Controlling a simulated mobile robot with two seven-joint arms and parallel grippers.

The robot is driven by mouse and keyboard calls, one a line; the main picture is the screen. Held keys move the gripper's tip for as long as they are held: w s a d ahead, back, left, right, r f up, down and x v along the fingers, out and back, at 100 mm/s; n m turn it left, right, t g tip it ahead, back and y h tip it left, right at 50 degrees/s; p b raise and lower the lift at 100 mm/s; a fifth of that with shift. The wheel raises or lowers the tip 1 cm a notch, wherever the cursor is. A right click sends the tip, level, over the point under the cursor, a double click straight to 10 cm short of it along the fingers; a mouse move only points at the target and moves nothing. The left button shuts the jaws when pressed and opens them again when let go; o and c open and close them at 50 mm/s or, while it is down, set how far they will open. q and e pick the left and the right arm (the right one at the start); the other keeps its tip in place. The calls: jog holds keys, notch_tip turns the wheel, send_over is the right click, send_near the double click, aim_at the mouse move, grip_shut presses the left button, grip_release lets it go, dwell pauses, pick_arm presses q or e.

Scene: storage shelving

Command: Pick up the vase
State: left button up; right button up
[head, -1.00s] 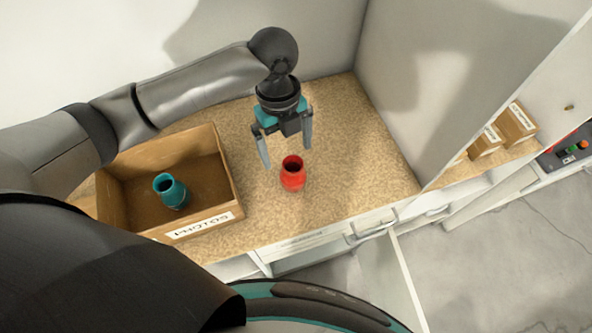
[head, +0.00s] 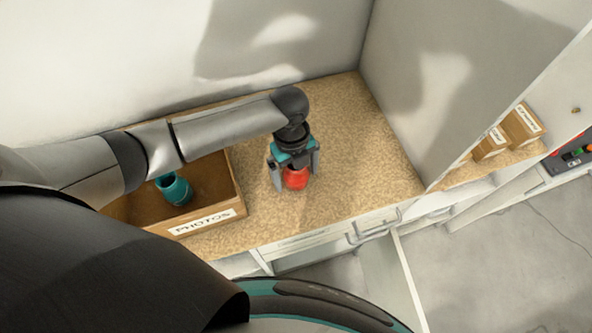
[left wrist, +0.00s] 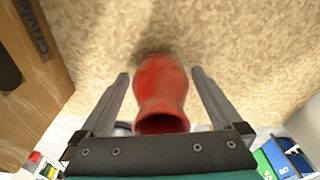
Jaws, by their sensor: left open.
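A red vase (head: 296,179) stands on the speckled shelf top, right of the cardboard box. In the left wrist view the red vase (left wrist: 160,92) lies between the two fingers, its open mouth toward the gripper's palm. My left gripper (head: 293,184) is lowered over it, open, with one finger on each side. In the left wrist view the fingers of my left gripper (left wrist: 160,80) show gaps to the vase on both sides. A teal vase (head: 174,190) stands in the box. My right gripper is not in view.
The cardboard box (head: 207,222) labelled PHOTOS is left of the red vase, partly under my left arm. The speckled shelf top (head: 362,165) is clear to the right, up to a pale side wall (head: 425,90). Small boxes (head: 521,125) stand beyond it.

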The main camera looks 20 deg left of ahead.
pick_arm(q)
jog(key=shift+r, duration=0.1)
jog(key=c, duration=1.4)
jog(key=shift+c, duration=0.2)
